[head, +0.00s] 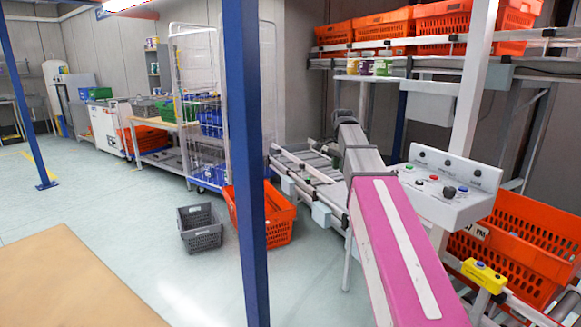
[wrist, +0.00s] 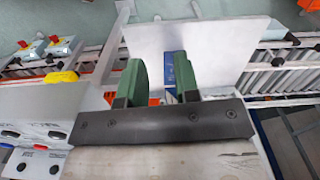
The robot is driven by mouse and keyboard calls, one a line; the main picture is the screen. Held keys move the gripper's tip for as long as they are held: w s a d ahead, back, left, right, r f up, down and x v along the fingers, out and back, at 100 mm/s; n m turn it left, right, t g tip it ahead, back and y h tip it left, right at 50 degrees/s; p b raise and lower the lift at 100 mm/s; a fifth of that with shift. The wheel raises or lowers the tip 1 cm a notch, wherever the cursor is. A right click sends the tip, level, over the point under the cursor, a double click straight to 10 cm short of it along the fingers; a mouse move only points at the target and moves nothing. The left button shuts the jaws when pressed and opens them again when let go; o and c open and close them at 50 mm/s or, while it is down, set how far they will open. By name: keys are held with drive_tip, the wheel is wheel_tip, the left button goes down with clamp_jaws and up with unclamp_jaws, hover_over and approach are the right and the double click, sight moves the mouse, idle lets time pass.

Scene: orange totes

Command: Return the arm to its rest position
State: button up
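My gripper (wrist: 160,62) shows in the wrist view with two green fingers standing apart. Nothing is held between them; a pale panel (wrist: 212,45) and a strip of blue show in the gap behind. In the head view a long pink and grey link, which looks like my arm, stretches from the bottom edge up toward the roller conveyor (head: 312,172). I cannot make out the gripper in the head view.
A control box (head: 447,185) with buttons stands close to the right of the link. Orange totes (head: 530,235) sit at the right, others on the upper shelf. A blue post (head: 247,160) stands to the left. A grey crate (head: 200,228) lies on open floor.

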drive_tip(key=s+f+n, duration=0.4)
drive_tip(key=s+f, duration=0.3)
drive_tip(key=f, duration=0.5)
drive_tip(key=s+f+n, duration=0.3)
drive_tip(key=s+f, duration=0.4)
drive_tip(key=f, duration=0.5)
drive_tip(key=s+f+n, duration=0.4)
drive_tip(key=s+f, duration=0.3)
drive_tip(key=f, duration=0.6)
drive_tip(key=shift+d+n, duration=0.25)
drive_tip(key=shift+n, duration=0.05)
drive_tip(key=shift+s, duration=0.1)
